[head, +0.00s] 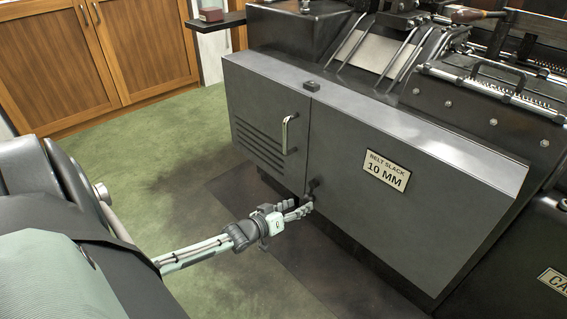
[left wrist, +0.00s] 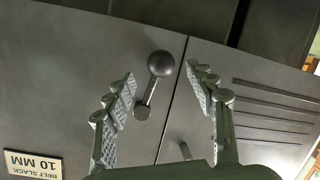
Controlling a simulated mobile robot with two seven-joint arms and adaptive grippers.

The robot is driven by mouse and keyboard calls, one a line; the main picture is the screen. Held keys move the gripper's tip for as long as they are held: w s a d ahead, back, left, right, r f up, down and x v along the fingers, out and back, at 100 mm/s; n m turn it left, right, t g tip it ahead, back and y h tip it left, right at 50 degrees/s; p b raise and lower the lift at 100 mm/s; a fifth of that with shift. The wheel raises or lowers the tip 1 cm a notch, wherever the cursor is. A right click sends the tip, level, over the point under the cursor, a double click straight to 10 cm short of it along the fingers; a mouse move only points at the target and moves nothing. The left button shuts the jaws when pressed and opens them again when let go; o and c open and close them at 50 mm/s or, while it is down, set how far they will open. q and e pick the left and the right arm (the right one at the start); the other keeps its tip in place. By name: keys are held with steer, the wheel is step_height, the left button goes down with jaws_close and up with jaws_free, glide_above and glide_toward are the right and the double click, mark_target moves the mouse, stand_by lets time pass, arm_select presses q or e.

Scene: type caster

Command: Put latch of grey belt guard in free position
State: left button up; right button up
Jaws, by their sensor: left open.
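The grey belt guard (head: 400,170) is a large box cover with a louvred door (head: 262,115) on its left. Its latch (head: 312,186) is a small dark lever low by the door seam, partly hidden by my gripper in the head view. In the upside-down left wrist view, the latch has a round ball knob (left wrist: 160,64) on a short arm from a pivot (left wrist: 142,111), beside the seam. My left gripper (head: 302,209) is open at the latch, also seen in the left wrist view (left wrist: 163,82). Its fingers stand on both sides of the knob, apparently apart from it. My right gripper is out of view.
A silver door handle (head: 289,134) sticks out above the latch. A "BELT SLACK 10 MM" plate (head: 386,171) is on the guard's front. Machine rails and rods lie above the guard. Green floor (head: 180,140) is open at left, before wooden cabinets (head: 100,55).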

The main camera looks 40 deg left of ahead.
arm_select(q)
steer(key=v, duration=0.8)
steer(key=shift+s, duration=0.1)
